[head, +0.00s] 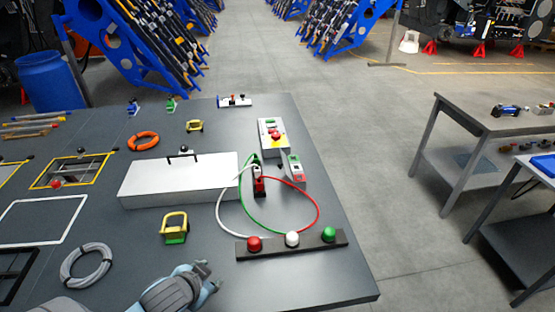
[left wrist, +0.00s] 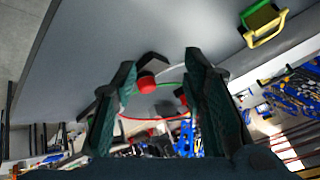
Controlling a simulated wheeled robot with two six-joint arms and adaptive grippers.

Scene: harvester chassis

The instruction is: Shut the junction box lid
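A long silver box (head: 180,183) with a flat top lies in the middle of the table in the head view. A black handle (head: 183,156) stands near its back edge. I cannot tell whether this is the junction box or whether its lid is open. To its right, a small grey box (head: 293,168) with a tilted panel stands beside a red and black connector (head: 259,182). My left gripper (head: 210,275) is open and empty above the front of the table, apart from these boxes. Its spread fingers show in the left wrist view (left wrist: 161,60). My right gripper is not in view.
A black bar (head: 292,244) with red, white and green knobs lies at the front right, with looped wires (head: 318,212) behind it. A yellow-green block (head: 174,228) and a grey cable coil (head: 86,265) lie near my left arm. A button box (head: 272,137) stands farther back.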

